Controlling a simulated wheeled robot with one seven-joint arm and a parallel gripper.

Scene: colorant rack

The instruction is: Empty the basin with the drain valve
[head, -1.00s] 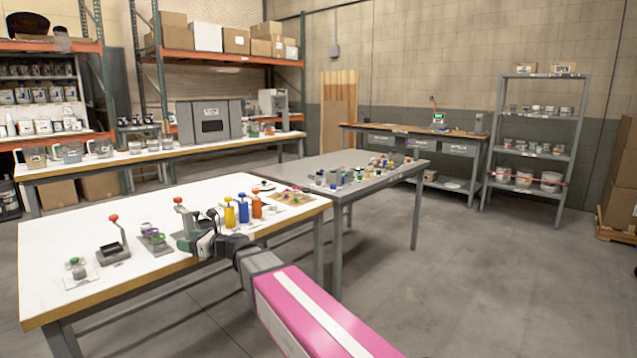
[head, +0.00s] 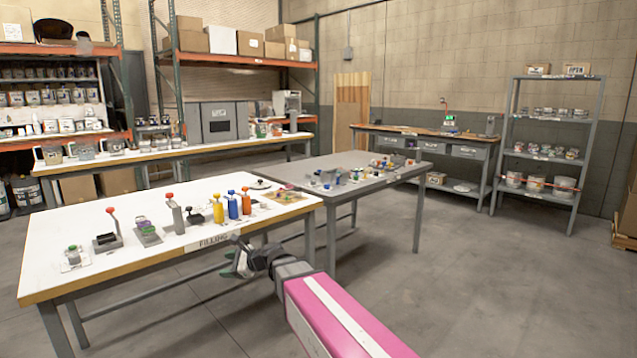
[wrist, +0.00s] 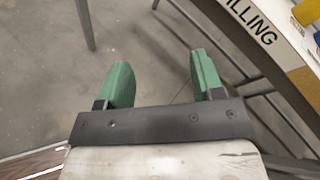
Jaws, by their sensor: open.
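My gripper (head: 238,264) is open and empty, off the front edge of the white filling table (head: 150,258), with its green fingers apart over the floor in the wrist view (wrist: 163,78). A dark shallow basin-like tray with a red-knobbed lever (head: 108,241) stands on the table's left part. A grey post with a red knob (head: 177,216) stands further right, with a small dark dish (head: 195,218) beside it. I cannot tell for certain which of these is the basin with the drain valve, or what either holds. My gripper touches none of them.
Yellow, blue and orange bottles (head: 233,205) stand right of the post. Small green-topped pieces (head: 72,256) sit at the left. A grey table (head: 365,172) with many small items adjoins at the right. Open floor lies in front.

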